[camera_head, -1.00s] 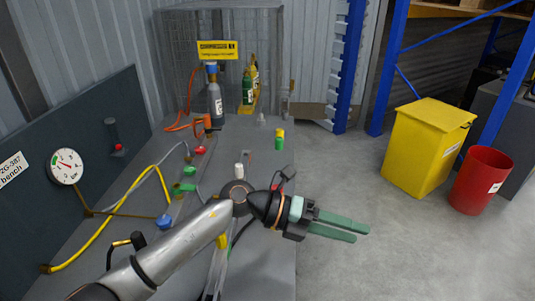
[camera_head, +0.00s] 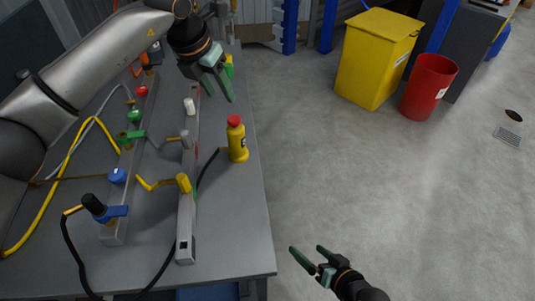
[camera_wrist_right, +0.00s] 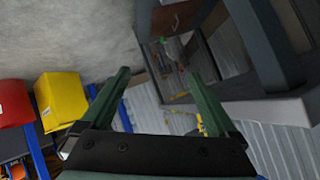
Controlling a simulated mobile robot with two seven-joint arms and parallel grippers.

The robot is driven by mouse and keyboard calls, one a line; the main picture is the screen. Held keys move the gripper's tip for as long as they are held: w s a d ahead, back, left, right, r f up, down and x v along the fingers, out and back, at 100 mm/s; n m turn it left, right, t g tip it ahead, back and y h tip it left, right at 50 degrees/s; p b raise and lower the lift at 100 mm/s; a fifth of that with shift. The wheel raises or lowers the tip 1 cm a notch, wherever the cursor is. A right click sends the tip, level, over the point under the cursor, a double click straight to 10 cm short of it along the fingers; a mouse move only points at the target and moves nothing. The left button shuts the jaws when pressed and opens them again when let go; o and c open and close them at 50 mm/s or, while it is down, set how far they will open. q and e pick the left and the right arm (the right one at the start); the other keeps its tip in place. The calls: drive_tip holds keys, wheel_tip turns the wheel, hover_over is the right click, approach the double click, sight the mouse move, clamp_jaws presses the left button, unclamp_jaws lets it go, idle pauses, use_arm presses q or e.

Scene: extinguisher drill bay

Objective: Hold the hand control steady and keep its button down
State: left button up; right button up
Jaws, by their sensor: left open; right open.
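The hand control (camera_head: 237,140) appears to be the yellow upright body with a red button on top. It stands near the right edge of the grey bench, with a black cable beside it. My left gripper (camera_head: 221,96) is open and empty, above the bench and further back than the hand control, apart from it. My right gripper (camera_head: 306,249) is open and empty, low to the right of the bench's front corner, apart from the hand control. In the right wrist view its spread fingers (camera_wrist_right: 157,74) have nothing between them. Nothing touches the red button.
The grey bench (camera_head: 235,225) carries rails with coloured valves, a yellow hose (camera_head: 50,205) and a black hose (camera_head: 72,245). A yellow bin (camera_head: 375,62) and a red bin (camera_head: 428,88) stand on the floor at the back right.

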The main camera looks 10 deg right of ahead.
drive_tip(key=w+a+r+m+t+y, duration=0.2)
drive_tip(key=w+a+r+m+y, duration=0.2)
drive_tip(key=w+r+m, duration=0.35)
drive_tip(key=m+t+y, duration=0.2)
drive_tip(key=m+y, duration=0.1)
drive_tip(key=m, duration=1.6)
approach(243, 144)
drive_tip(key=x, duration=1.2)
drive_tip(key=shift+w+a, duration=0.1)
drive_tip(key=shift+a, duration=0.1)
clamp_jaws()
